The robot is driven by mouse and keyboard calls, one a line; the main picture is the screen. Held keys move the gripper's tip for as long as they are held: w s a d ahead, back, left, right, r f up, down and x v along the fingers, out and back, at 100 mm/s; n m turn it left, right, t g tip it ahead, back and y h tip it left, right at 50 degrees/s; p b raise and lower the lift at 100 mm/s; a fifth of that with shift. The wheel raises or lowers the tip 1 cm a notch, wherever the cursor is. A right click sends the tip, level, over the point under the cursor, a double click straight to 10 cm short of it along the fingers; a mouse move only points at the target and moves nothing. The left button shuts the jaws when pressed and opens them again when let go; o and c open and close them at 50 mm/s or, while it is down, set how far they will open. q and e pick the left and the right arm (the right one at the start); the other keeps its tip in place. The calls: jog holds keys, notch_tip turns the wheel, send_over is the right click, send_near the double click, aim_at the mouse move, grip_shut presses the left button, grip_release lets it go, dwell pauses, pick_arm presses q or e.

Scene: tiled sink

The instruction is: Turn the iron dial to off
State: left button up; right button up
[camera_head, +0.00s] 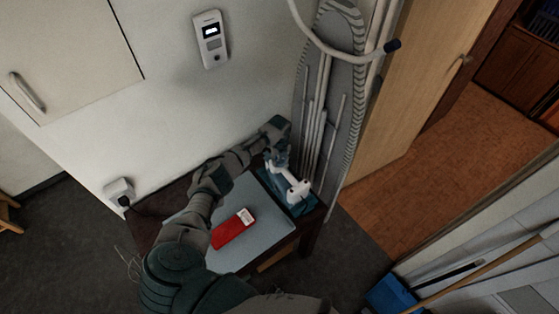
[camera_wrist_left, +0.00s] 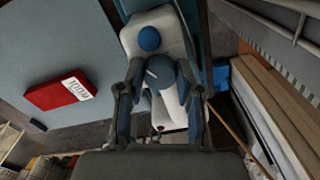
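The iron (camera_head: 297,190) is white and teal and sits at the right end of the small table in the head view. In the left wrist view the iron (camera_wrist_left: 172,22) fills the upper middle, with a round blue knob (camera_wrist_left: 149,39) on its white body. A blue-grey dial (camera_wrist_left: 160,74) with a short pale mark lies nearer to me. My left gripper (camera_head: 279,160) is at the iron. Its fingers (camera_wrist_left: 158,84) are spread on either side of the dial; whether they touch it I cannot tell. My right gripper is not in view.
A red box (camera_head: 232,229) with a white label lies on the grey-blue tabletop (camera_head: 262,240), left of the iron. An ironing board (camera_head: 335,90) stands upright against the wall behind. A wall socket with a plug (camera_head: 119,190) is at left. A blue dustpan (camera_head: 390,294) is at lower right.

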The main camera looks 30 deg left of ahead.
pick_arm(q)
jog(key=shift+s+d, duration=0.1)
grip_shut()
jog(key=shift+d, duration=0.2)
jog(key=shift+n, duration=0.3)
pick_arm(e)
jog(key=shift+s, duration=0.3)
pick_arm(q)
jog(key=shift+n, duration=0.4)
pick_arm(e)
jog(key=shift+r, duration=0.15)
pick_arm(q)
jog(key=n+p, duration=0.1)
jog(key=n, duration=0.2)
jog(key=shift+r, duration=0.1)
jog(key=n+p, duration=0.1)
jog(key=n, duration=0.1)
jog(key=shift+w+n, duration=0.2)
jog(key=shift+n, duration=0.2)
jog(key=n+p, duration=0.1)
jog(key=n, duration=0.3)
jog(key=shift+w, duration=0.1)
jog(key=shift+n+p, duration=0.55)
jog(key=shift+n, duration=0.85)
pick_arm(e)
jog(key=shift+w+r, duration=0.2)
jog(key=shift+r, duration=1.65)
